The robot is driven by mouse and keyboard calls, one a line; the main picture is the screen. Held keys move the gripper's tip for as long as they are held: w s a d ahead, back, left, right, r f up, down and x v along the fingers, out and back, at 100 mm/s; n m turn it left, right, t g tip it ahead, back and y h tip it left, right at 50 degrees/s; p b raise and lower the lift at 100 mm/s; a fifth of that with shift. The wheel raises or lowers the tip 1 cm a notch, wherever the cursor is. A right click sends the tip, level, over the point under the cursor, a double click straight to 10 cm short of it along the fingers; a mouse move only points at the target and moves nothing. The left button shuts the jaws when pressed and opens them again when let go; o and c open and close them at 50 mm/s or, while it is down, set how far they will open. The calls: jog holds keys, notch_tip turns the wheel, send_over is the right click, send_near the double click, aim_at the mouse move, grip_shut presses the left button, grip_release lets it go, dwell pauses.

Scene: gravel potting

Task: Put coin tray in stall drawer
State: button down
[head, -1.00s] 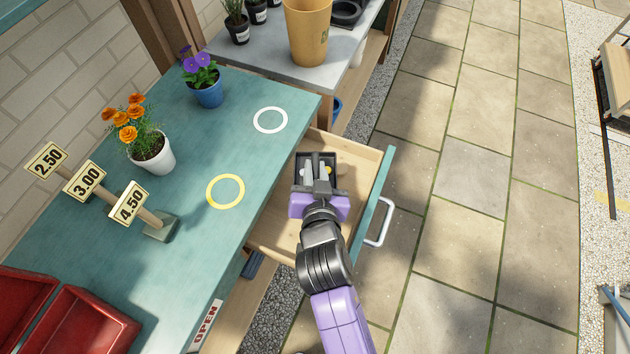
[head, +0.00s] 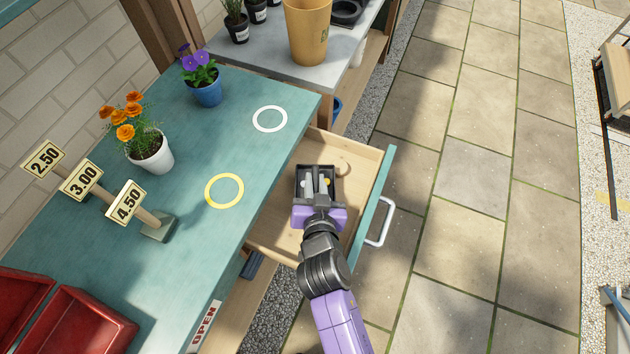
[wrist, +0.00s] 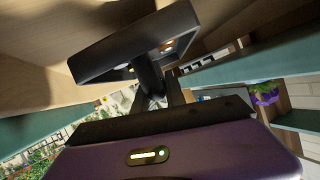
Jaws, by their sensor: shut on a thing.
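The coin tray (head: 301,174) is a small black tray with compartments and a few coins in it. My gripper (head: 316,186) is shut on the tray's near part and holds it over or inside the open stall drawer (head: 285,236). In the wrist view the dark tray (wrist: 105,60) sits tilted in the picture beyond the gripper (wrist: 152,82), with coins visible in it. The pale wooden drawer is pulled out, with a teal front and a white handle (head: 381,222). Whether the tray touches the drawer floor I cannot tell.
The teal counter (head: 130,250) lies left of the drawer, bearing a yellow ring (head: 225,175), a white ring (head: 270,107), two potted flowers, price signs (head: 82,180) and red trays (head: 85,330). A grey bench with a tan pot (head: 308,35) stands behind. Paving right of the drawer is clear.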

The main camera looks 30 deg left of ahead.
jog(key=shift+f+b, duration=0.35)
jog(key=c, duration=1.4)
grip_release()
jog(key=shift+o, duration=0.2)
jog(key=shift+r+p, duration=0.4)
jog(key=shift+p, duration=0.1)
jog(key=v, duration=1.2)
jog(key=shift+r, duration=0.15)
